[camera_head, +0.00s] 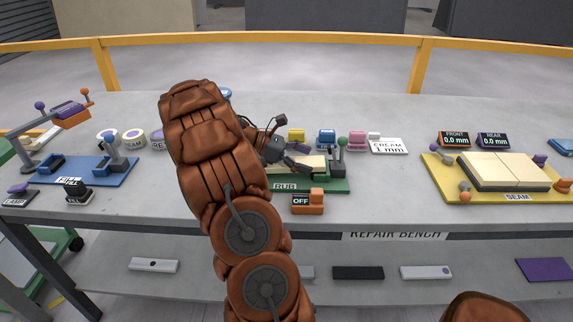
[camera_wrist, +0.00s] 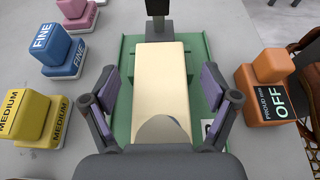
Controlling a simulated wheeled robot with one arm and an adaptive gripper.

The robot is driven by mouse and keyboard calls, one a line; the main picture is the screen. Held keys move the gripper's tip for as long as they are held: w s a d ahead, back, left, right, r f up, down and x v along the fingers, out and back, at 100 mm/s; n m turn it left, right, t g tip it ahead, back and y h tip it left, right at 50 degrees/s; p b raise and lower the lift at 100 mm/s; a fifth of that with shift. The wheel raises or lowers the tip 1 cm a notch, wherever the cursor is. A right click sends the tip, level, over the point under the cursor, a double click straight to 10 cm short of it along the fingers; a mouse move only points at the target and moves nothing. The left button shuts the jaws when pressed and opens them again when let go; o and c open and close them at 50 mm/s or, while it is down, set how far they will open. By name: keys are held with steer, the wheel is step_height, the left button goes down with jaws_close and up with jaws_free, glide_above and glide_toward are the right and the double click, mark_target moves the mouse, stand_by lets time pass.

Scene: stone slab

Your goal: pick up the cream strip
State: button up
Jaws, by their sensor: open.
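A long cream piece (camera_wrist: 160,75), the likely cream strip, lies on the green RUB board (camera_wrist: 121,125) in the wrist view. A darker rounded patch shows at its near end. In the head view the piece (camera_head: 310,164) is partly hidden behind my arm and gripper. My gripper (camera_wrist: 160,82) is open, with one purple-padded finger on each side of the piece and visible gaps between. It holds nothing. Its height above the board is hard to tell. In the head view my gripper (camera_head: 283,150) is over the board's left part.
An orange OFF block (camera_wrist: 265,88) stands right of the board. Yellow MEDIUM (camera_wrist: 35,115), blue FINE (camera_wrist: 65,55) and pink blocks (camera_wrist: 77,12) stand left. A dark post (camera_wrist: 158,20) rises at the strip's far end. A CREAM 1 mm card (camera_head: 388,146) lies right of the board.

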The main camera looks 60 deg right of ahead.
steer(key=shift+c, duration=0.3)
jaws_close()
stand_by(0.4)
steer(key=shift+r, duration=0.1)
